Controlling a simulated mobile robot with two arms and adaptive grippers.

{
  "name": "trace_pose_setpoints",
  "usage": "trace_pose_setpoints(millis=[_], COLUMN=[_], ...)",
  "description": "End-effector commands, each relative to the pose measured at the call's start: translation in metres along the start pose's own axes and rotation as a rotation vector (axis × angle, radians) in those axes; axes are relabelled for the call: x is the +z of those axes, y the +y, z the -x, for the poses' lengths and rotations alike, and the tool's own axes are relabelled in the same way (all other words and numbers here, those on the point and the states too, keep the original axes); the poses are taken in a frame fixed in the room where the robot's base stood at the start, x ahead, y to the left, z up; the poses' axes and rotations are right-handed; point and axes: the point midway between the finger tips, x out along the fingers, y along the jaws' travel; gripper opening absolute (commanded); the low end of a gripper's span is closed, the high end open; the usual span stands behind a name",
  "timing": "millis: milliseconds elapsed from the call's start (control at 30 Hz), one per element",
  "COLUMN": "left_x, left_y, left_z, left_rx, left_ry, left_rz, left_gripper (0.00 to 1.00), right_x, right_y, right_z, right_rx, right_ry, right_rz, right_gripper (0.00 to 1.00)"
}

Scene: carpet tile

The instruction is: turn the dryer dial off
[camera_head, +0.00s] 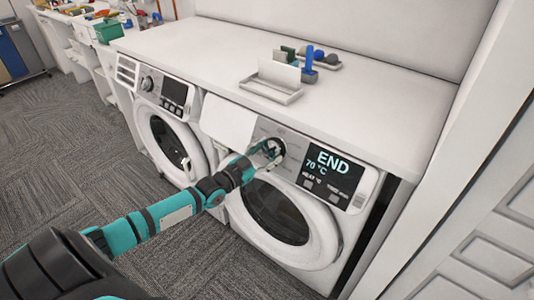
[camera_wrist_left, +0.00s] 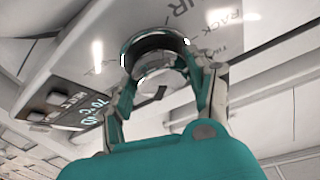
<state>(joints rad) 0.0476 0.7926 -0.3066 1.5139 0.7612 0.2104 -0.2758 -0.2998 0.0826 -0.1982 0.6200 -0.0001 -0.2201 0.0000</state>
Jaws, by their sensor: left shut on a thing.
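The dryer (camera_head: 325,230) is the right of two white front-loading machines under a white counter. Its display (camera_head: 330,172) reads END and 70 °C. The round silver dial (camera_head: 275,147) sits on the panel left of the display. My left gripper (camera_head: 268,150) is at the dial, with its arm coming in from the left. In the left wrist view the dial (camera_wrist_left: 158,75) lies between the two fingers of my left gripper (camera_wrist_left: 165,85), and they are shut on it. The dial's face is partly visible, with a dark mark. My right gripper is not in view.
The other machine (camera_head: 165,120) stands to the left with its own dial and display. On the counter (camera_head: 200,50) are a white tray (camera_head: 270,88) and several small items (camera_head: 310,60). A white cabinet (camera_head: 470,245) stands at the right. Carpet (camera_head: 60,160) is clear at left.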

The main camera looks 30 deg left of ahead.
Motion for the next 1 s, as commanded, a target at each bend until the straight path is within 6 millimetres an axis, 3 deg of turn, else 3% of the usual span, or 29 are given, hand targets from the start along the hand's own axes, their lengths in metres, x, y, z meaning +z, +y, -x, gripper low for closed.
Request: trace_pose_setpoints(millis=[100, 367, 1000], left_x=[0.000, -0.002, -0.006], left_y=[0.000, 0.001, 0.004], left_z=[0.000, 0.000, -0.001], left_rx=[0.000, -0.017, -0.234], left_ry=[0.000, -0.001, -0.025], left_rz=[0.000, 0.034, 0.454], left_gripper=[0.24, 0.24, 0.24], right_x=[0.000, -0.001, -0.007], right_y=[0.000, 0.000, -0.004], right_z=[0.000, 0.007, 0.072], right_rx=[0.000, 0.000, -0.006], right_ry=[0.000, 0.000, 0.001], right_rz=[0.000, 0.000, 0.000], right_gripper=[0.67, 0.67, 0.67])
